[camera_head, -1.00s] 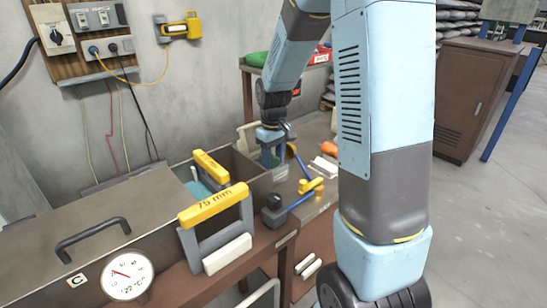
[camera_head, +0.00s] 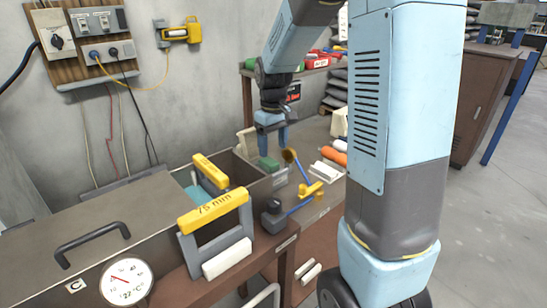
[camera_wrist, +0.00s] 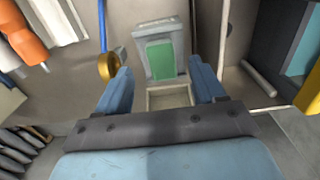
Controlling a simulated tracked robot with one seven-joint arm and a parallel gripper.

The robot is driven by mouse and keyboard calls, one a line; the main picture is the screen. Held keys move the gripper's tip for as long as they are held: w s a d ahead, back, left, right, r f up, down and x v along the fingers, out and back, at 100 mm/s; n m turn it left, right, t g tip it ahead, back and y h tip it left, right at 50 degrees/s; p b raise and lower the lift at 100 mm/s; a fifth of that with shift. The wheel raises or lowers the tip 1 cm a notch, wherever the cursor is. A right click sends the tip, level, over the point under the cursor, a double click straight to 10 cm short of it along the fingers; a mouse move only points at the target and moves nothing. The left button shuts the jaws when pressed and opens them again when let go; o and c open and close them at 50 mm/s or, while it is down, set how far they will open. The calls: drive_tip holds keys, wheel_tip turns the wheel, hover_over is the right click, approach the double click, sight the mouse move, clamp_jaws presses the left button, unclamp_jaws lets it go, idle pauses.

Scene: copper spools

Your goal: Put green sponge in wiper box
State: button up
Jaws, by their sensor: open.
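The green sponge (camera_head: 269,164) sits upright in the top of a small grey box (camera_head: 280,179) on the bench. In the wrist view the green sponge (camera_wrist: 160,58) shows inside the rim of the grey box (camera_wrist: 143,63), between and beyond my fingertips. My gripper (camera_head: 272,147) is open and empty, just above the sponge and apart from it; its two fingers also show in the wrist view (camera_wrist: 160,73). A cream open box (camera_wrist: 168,98) is between the fingers in the wrist view. I cannot tell which box is the wiper box.
White and orange rolls (camera_head: 333,155) lie at right. A dark tank (camera_head: 244,181) with yellow-handled frames (camera_head: 212,207) stands at left.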

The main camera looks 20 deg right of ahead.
sight(273, 163)
drive_tip(key=s+r+m+t, duration=0.2)
drive_tip(key=s+r, duration=0.8)
drive_tip(key=r, duration=0.3)
drive_tip(key=s+r+m+t, duration=0.1)
drive_tip(key=s+m+t, duration=0.1)
drive_tip(key=s, duration=1.2)
drive_tip(key=shift+m+t, duration=0.3)
drive_tip(key=shift+t, duration=0.5)
drive_tip(key=shift+r, duration=0.1)
